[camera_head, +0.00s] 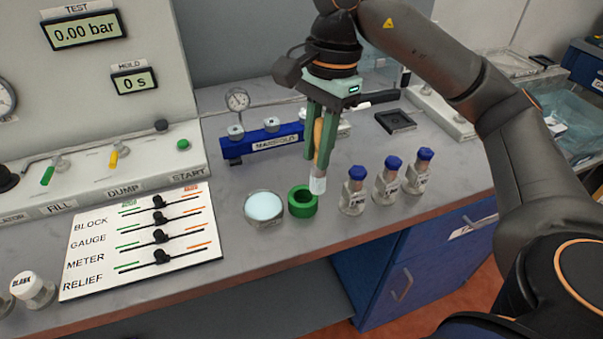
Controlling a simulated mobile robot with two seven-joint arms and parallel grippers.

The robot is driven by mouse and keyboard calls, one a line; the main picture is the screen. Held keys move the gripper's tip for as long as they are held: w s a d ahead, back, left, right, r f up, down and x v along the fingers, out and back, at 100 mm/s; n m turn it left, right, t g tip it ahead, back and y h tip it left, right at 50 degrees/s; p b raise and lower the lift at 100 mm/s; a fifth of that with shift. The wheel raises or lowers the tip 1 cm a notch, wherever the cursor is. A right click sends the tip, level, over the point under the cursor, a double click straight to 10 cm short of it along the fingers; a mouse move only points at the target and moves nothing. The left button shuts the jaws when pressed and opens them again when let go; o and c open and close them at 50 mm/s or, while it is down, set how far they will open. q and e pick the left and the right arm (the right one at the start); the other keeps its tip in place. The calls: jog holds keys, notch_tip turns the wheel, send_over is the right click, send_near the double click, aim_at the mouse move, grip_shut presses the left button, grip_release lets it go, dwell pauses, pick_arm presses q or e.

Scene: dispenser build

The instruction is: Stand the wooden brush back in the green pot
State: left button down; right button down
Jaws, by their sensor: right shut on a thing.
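My right gripper (322,149) points down from the upper middle and is shut on the wooden brush (318,145). The brush hangs upright between the green fingers, with its orange-brown handle up and its pale tip (317,185) down. The green pot (303,202) is a short open ring on the grey bench, with a dark opening. The brush tip shows just above and to the right of the pot's opening, apart from it or at its rim; I cannot tell which. My left gripper is not in view.
A dish of pale blue liquid (263,206) stands left of the pot. Several blue-capped vials, the nearest (354,190), stand close on the right. A blue manifold (262,141) sits behind. A lever board (140,240) lies left. The bench's front edge is near the pot.

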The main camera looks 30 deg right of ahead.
jog(key=shift+w+f, duration=0.75)
jog(key=shift+f, duration=0.7)
jog(key=shift+w+f, duration=0.7)
jog(key=shift+f, duration=0.7)
jog(key=shift+w+f, duration=0.75)
jog(key=shift+f, duration=0.7)
jog(key=shift+f, duration=0.1)
jog(key=shift+f, duration=0.15)
jog(key=c, duration=0.8)
grip_release()
jog(key=shift+o, duration=0.2)
jog(key=shift+r, duration=0.2)
notch_tip(320, 180, up, 12)
jog(key=d+p, duration=0.1)
jog(key=shift+d+p, duration=0.3)
jog(key=shift+p, duration=0.1)
